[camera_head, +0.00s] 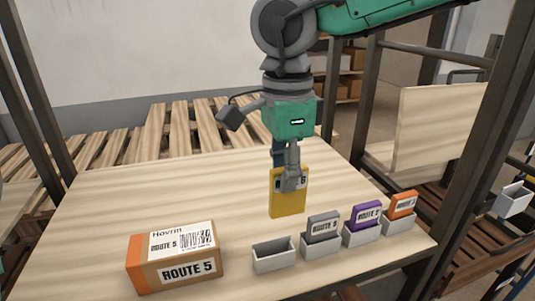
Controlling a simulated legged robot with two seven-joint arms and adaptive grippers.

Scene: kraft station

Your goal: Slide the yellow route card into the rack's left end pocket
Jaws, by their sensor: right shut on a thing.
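The yellow route card (287,201) hangs upright below my right gripper (291,181), which is shut on its upper part. The gripper covers part of the card's label. The rack is a row of grey pockets along the table's front right. Its left end pocket (275,261) is empty. The card is above and behind this pocket, slightly to its right, and apart from it. The other pockets hold a grey card (323,228), a purple card (366,215) and an orange card (403,205). My left gripper is not in view.
A cardboard box (176,257) marked ROUTE 5 stands on the wooden table (110,210), left of the rack. The table's middle and back left are clear. Dark metal posts rise at both sides. Wooden pallets (180,128) stand behind the table.

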